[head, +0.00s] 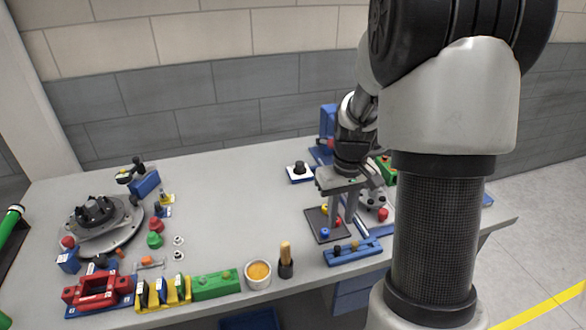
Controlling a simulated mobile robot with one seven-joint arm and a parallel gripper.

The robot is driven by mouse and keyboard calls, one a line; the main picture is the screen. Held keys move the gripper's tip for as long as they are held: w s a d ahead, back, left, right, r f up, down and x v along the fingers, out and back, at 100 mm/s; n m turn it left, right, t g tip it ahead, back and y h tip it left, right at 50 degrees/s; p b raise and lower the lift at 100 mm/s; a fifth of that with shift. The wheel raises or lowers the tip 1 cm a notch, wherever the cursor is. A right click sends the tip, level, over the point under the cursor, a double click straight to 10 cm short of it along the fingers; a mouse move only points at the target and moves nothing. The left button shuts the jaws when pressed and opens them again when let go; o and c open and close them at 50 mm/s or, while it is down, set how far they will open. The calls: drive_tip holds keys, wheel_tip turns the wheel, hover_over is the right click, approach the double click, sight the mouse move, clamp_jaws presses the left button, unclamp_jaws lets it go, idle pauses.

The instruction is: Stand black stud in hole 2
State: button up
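My gripper (342,220) points down over the right part of the table, above or beside a dark square tray (314,229). Its two fingers look apart, and I see nothing held between them. The tray bears small yellow, red and blue parts. In front of it is a blue block (345,257) with small dark and tan pieces along its top. One dark piece (337,248) at its left end may be the black stud, but it is too small to be sure. Hole numbers are not readable, and I cannot make out hole 2.
A white-topped blue block with a black knob (300,167) stands behind the tray. A grey round fixture (97,222) is far left. Red, yellow and green blocks, a cup (258,274) and a brush (286,260) line the front edge. The table's middle is clear.

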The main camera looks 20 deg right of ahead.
sight(338, 247)
drive_tip(key=f, duration=0.3)
drive_tip(key=shift+d, duration=0.25)
wheel_tip(338, 247, down, 8)
drive_tip(key=b, duration=0.6)
drive_tip(key=shift+r, duration=0.25)
clamp_jaws()
drive_tip(key=shift+r, duration=0.2)
drive_tip(key=shift+r+p, duration=1.85)
drive_tip(key=shift+r, duration=0.55)
